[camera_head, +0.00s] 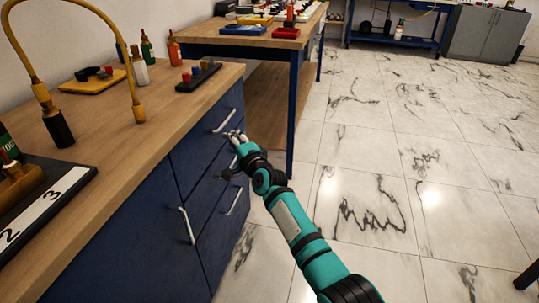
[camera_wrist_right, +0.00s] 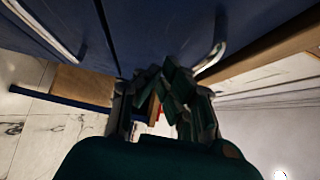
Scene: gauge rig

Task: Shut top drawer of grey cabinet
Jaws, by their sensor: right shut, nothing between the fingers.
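A dark blue drawer unit under the wooden worktop has a top drawer (camera_head: 208,132) with a silver bar handle (camera_head: 224,120). The top drawer looks flush or nearly so; I cannot tell if a small gap remains. My right gripper (camera_head: 236,135) is shut and empty, close to the drawer fronts just below and right of that handle. In the right wrist view the shut fingers (camera_wrist_right: 163,88) are near a blue front, with a bar handle (camera_wrist_right: 213,58) to their right. Contact cannot be told. A grey cabinet (camera_head: 485,35) stands far off at the back right. My left gripper is not in view.
The worktop (camera_head: 115,160) holds bottles, a yellow tray (camera_head: 93,82), a black rack (camera_head: 199,77) and a curved yellow hose (camera_head: 85,10). A blue-legged table (camera_head: 245,43) stands beyond the drawers. The marble floor (camera_head: 400,150) to the right is clear.

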